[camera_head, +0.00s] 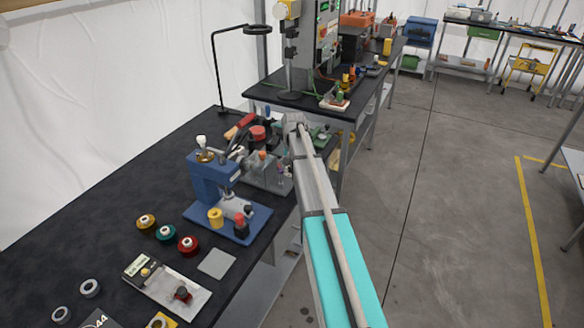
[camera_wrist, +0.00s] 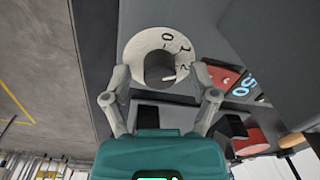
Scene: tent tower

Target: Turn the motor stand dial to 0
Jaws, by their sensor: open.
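In the wrist view the dial is a round white plate (camera_wrist: 135,50) marked 0, 1 and 2, with a dark grey knob (camera_wrist: 160,68) standing out of its middle. The 0 is at the top of the plate and the 1 and 2 run down its right side. My gripper (camera_wrist: 161,74) is open, with one finger on each side of the knob and plate. I cannot tell whether either fingertip touches the dial. The knob's pointer mark is not clear. In the head view my arm reaches over the bench, and the dial cannot be made out.
A grey panel with a blue 50 (camera_wrist: 241,86) and red parts sits right of the dial. In the head view a blue press (camera_head: 208,180) and several spools stand on the black bench (camera_head: 85,190), left of my arm. The concrete floor (camera_head: 450,200) to the right is clear.

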